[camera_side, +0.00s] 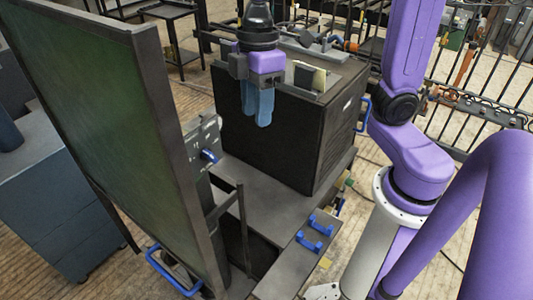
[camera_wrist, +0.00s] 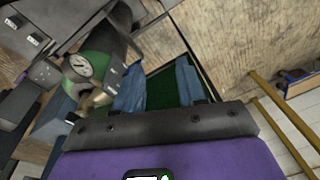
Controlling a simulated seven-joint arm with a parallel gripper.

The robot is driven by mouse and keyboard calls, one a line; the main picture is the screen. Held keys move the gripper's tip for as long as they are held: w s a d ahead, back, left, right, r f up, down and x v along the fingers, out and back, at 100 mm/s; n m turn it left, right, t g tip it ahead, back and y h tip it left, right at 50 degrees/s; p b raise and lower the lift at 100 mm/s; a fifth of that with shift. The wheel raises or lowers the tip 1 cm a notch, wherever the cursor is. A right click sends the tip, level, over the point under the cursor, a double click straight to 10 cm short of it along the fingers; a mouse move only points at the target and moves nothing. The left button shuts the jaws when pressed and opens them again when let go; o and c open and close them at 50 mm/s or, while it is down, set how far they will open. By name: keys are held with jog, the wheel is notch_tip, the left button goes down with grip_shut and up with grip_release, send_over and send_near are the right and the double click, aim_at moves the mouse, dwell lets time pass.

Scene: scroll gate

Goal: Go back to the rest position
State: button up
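My gripper (camera_side: 257,118) hangs with its blue fingers pointing down, in front of the dark box and to the right of the tall green panel in the side view. In the wrist view my gripper (camera_wrist: 160,68) has its two blue fingers apart, with a gap between them and nothing held. The tall dark-framed green panel (camera_side: 105,130) stands upright at the left. A grey bracket with a blue knob (camera_side: 209,156) is at its right edge, below and left of my fingers, and apart from them.
A dark box (camera_side: 275,140) stands close behind my fingers. Blue handles (camera_side: 315,232) sit on the low grey surface. A round gauge (camera_wrist: 80,65) on a green cylinder is left of my fingers in the wrist view. Black railings (camera_side: 480,100) stand at the back right.

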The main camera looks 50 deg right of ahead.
jog(key=s+d+f, duration=0.3)
jog(key=s+d, duration=0.1)
jog(key=s, duration=0.2)
jog(key=s+d+f+m+h, duration=0.1)
jog(key=s+d+f, duration=0.3)
jog(key=s, duration=0.3)
jog(key=shift+s+d+f+t, duration=0.25)
jog(key=shift+d+f+t, duration=0.05)
jog(key=shift+d+t, duration=0.1)
